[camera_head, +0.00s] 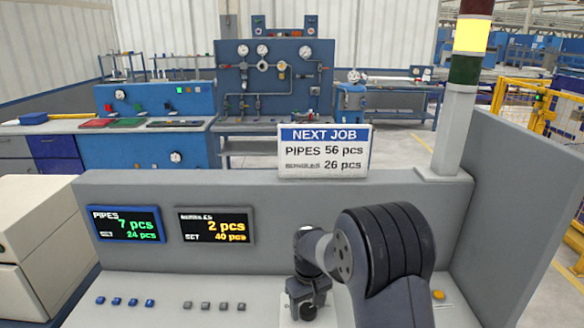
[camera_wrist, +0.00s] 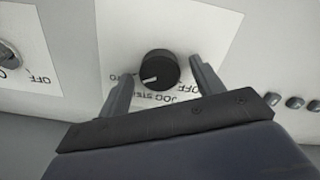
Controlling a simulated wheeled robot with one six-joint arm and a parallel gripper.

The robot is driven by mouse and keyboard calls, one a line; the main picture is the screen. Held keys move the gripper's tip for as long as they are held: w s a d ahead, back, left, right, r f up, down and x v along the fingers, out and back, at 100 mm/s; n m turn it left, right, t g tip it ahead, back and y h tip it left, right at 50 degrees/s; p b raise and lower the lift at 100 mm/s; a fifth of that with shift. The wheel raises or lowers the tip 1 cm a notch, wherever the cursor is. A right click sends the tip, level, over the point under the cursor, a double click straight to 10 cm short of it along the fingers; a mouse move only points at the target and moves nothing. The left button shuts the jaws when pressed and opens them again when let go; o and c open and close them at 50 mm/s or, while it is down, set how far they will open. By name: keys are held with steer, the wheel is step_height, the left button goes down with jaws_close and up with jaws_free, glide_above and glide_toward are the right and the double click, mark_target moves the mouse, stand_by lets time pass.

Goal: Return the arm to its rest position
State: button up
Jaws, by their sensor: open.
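My arm (camera_head: 385,255) reaches over the console from the front right in the head view, with its wrist bent down toward the panel. My gripper (camera_wrist: 162,72) is open in the wrist view, with one finger on each side of a black round knob (camera_wrist: 158,70). Gaps show between the fingers and the knob; contact is not visible. The knob has a white pointer line and sits on a white label (camera_wrist: 200,25) with upside-down print. In the head view the arm hides most of the knob area.
The console's raised back wall (camera_head: 130,260) carries a pipes display (camera_head: 126,224) and a second display (camera_head: 215,226). A job sign (camera_head: 324,151) stands on its top. A signal tower (camera_head: 463,90) rises at right. Blue buttons (camera_head: 125,301) and grey buttons (camera_head: 214,305) lie left of my arm.

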steer(key=shift+n+p, duration=0.45)
steer(key=shift+n, duration=0.95)
